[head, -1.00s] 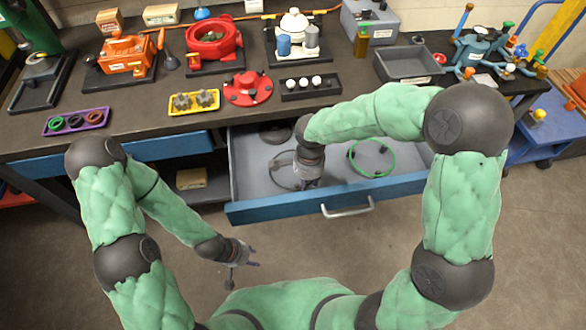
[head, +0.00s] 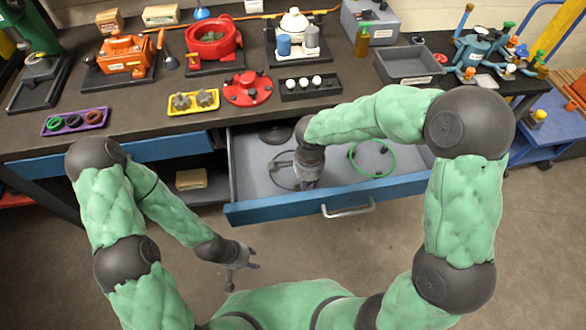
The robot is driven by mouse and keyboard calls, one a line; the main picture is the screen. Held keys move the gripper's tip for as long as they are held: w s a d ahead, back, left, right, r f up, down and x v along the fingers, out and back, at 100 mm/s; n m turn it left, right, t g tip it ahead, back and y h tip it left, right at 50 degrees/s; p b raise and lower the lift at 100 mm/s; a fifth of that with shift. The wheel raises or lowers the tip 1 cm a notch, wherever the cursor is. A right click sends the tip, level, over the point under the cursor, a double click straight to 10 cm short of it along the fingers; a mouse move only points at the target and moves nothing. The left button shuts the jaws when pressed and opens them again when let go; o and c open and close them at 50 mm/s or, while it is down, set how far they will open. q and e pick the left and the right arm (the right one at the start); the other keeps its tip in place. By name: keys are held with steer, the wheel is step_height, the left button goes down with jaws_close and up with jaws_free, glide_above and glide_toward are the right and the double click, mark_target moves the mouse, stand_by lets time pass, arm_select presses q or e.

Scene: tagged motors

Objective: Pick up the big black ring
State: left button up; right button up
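The big black ring (head: 272,176) lies on the floor of the open drawer, in its left half. Its right part is hidden behind my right gripper. My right gripper (head: 305,184) points down into the drawer at the ring's right side. Its fingers are small and partly hidden, so I cannot tell whether they are shut on the ring. My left gripper (head: 243,276) is open and empty over the floor, in front of the drawer and apart from it.
The drawer (head: 290,208) is pulled out below the workbench. A green ring (head: 371,174) lies in its right half, and a dark round part (head: 275,134) lies at the back. A purple tray (head: 60,132) with small rings sits on the bench at left.

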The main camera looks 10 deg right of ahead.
jaws_close()
steer(key=shift+w+r, duration=0.1)
steer(key=shift+r, duration=0.05)
steer(key=shift+w+r+p, duration=0.1)
steer(key=shift+r+p, duration=0.4)
steer(key=shift+p, duration=0.1)
step_height(320, 180, up, 3)
steer(key=shift+r+p, duration=0.15)
steer(key=shift+p, duration=0.4)
steer(key=s+r, duration=0.1)
steer(key=s+r+p, duration=0.1)
steer(key=s+r, duration=0.1)
steer(key=s+r+p, duration=0.1)
steer(key=shift+s+d+r, duration=0.25)
steer(key=shift+d+r, duration=0.05)
steer(key=shift+d, duration=0.05)
steer(key=s+d+r+p, duration=0.1)
steer(key=s+r, duration=0.3)
steer(key=s, duration=0.5)
steer(key=shift+s+d+r+p, duration=0.15)
steer(key=shift+s+d+p, duration=0.2)
steer(key=shift+p, duration=0.4)
